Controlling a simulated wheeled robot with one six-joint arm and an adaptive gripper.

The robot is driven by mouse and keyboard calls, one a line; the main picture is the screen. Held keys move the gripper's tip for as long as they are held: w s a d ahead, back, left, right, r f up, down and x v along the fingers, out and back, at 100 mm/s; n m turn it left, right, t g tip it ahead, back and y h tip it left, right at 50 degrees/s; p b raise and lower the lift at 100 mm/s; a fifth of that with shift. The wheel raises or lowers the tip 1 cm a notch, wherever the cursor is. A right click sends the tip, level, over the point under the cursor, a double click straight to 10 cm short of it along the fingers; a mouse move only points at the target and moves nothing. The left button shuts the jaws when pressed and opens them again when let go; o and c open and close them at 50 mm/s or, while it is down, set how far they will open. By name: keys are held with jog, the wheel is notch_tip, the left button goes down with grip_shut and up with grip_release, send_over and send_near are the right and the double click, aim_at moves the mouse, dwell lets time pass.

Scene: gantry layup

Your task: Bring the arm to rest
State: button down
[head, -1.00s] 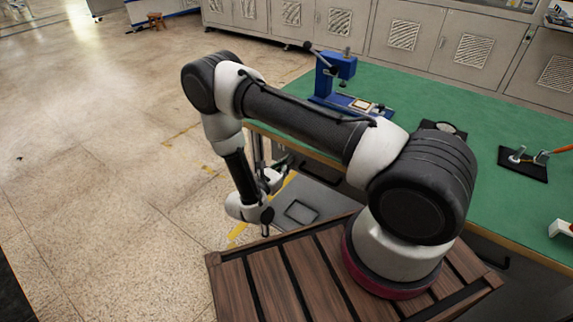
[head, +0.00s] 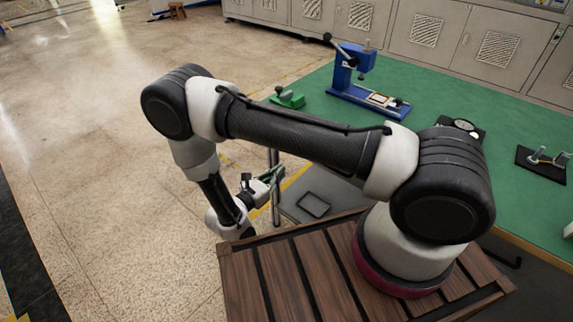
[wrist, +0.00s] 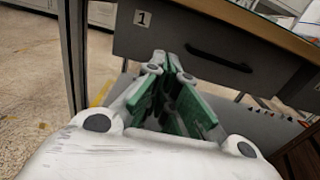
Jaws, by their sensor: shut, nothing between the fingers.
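My gripper (head: 270,174) is low beside the green table (head: 306,88), past the edge of my slatted wooden deck. In the wrist view my gripper (wrist: 165,58) shows green finger pads that converge at the tips, shut with nothing seen between them. It points toward a grey drawer front (wrist: 215,50) marked 1, under the table top. My arm is folded, with the elbow raised at the left of the head view and the forearm hanging down.
On the table stand a blue press (head: 355,85), a small green fixture (head: 287,97), a dark base with a round disc (head: 462,128) and a black plate with metal posts (head: 542,162). A table leg (head: 274,190) stands close to my gripper. Open floor (head: 90,130) lies left.

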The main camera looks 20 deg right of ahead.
jog(key=s+d+m+g+h, duration=0.1)
jog(key=s+d+m+g, duration=0.1)
jog(key=s+d+g, duration=0.3)
jog(key=s+d+r+m+y, duration=0.4)
jog(key=r+m, duration=0.3)
jog(key=r, duration=0.7)
jog(key=s+d+r+m+y, duration=0.5)
jog(key=s+r+m+y, duration=0.1)
jog(key=r, duration=0.8)
jog(key=s+d+r+m+y, duration=0.5)
jog(key=r+m, duration=0.4)
jog(key=r, duration=0.6)
jog(key=shift+s+m+y, duration=0.4)
jog(key=shift+s+y, duration=0.1)
jog(key=shift+s, duration=0.5)
